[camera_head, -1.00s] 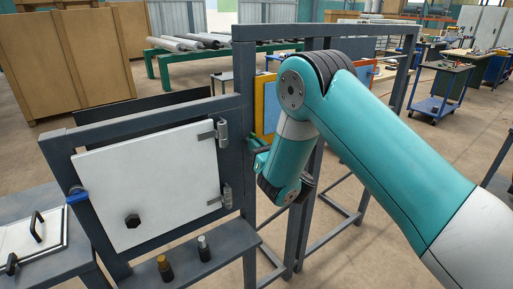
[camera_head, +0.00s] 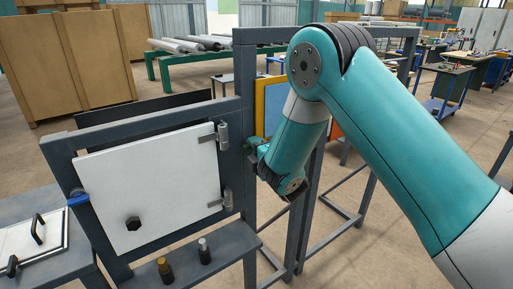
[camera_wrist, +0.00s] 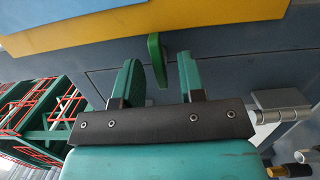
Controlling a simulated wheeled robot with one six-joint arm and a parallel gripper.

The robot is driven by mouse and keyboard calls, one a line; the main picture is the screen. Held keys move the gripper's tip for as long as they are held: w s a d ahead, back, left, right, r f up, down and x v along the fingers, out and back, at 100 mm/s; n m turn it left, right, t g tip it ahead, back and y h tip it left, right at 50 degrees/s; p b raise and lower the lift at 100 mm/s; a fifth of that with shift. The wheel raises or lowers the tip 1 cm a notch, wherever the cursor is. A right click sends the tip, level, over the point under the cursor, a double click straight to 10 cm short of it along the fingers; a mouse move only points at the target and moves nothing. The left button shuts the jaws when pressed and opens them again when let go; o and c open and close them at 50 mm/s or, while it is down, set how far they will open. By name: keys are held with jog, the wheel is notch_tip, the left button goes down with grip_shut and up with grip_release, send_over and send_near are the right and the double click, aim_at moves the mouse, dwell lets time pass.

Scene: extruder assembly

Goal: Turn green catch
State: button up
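The green catch (camera_wrist: 154,46) is a small upright lever on a grey frame bar in the wrist view, just below a yellow-edged panel (camera_wrist: 190,14). My gripper (camera_wrist: 159,68) is open, with its two green fingers on either side of the catch in the picture. There are gaps on both sides, and no contact shows. How deep the fingers reach around the catch is hard to tell. In the head view my arm hides most of the gripper and the catch area by the yellow-framed panel (camera_head: 260,104).
A white door (camera_head: 150,188) with hinges, a black knob (camera_head: 133,223) and a blue catch (camera_head: 78,198) is on the frame at left. Two small knobs (camera_head: 165,269) (camera_head: 204,251) stand on the ledge below. A hinge (camera_wrist: 281,105) is right of my gripper in the wrist view.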

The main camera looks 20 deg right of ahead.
jog(key=s+d+b, duration=0.2)
jog(key=s+b, duration=0.3)
jog(key=b, duration=0.1)
jog(key=shift+s, duration=0.35)
